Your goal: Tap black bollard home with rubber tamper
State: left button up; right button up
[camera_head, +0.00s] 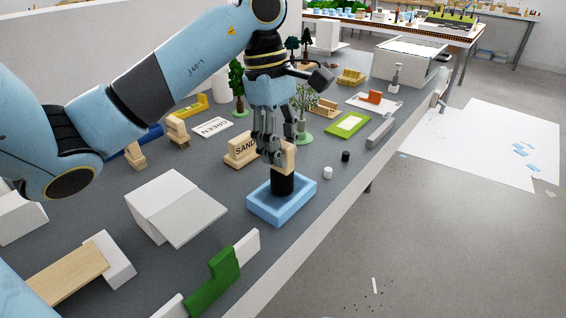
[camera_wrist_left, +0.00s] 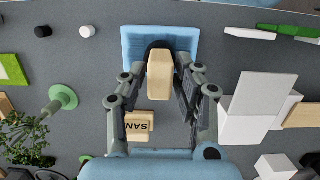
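The rubber tamper has a pale wooden handle (camera_head: 284,156) and a black head (camera_head: 283,186); it stands upright in a blue tray (camera_head: 262,207). In the left wrist view its handle (camera_wrist_left: 160,76) lies between the fingers of my left gripper (camera_wrist_left: 160,68). The fingers are spread, with a visible gap beside the handle. My left gripper (camera_head: 275,152) points down over the tray in the head view. A small black cylinder, the black bollard (camera_head: 346,156), stands on the grey table right of the tray; it also shows in the left wrist view (camera_wrist_left: 42,31). My right gripper is not in view.
A small white cylinder (camera_head: 328,173) stands between the tray and the bollard. A block marked SAND (camera_head: 240,150) is left of the gripper. A green frame (camera_head: 347,124), a grey bar (camera_head: 380,132), model trees and white blocks (camera_head: 172,207) surround them. The table's edge runs along the right.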

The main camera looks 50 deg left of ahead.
pick_arm(q)
grip_shut()
jog(key=shift+r+p, duration=0.7)
jog(key=shift+r, duration=0.75)
notch_tip(320, 180, up, 3)
jog(key=p, duration=0.3)
jog(key=shift+r, duration=0.1)
jog(key=shift+f, duration=0.2)
notch_tip(320, 180, down, 3)
jog(key=b, duration=0.3)
jog(key=shift+f, duration=0.15)
jog(key=shift+r, duration=0.2)
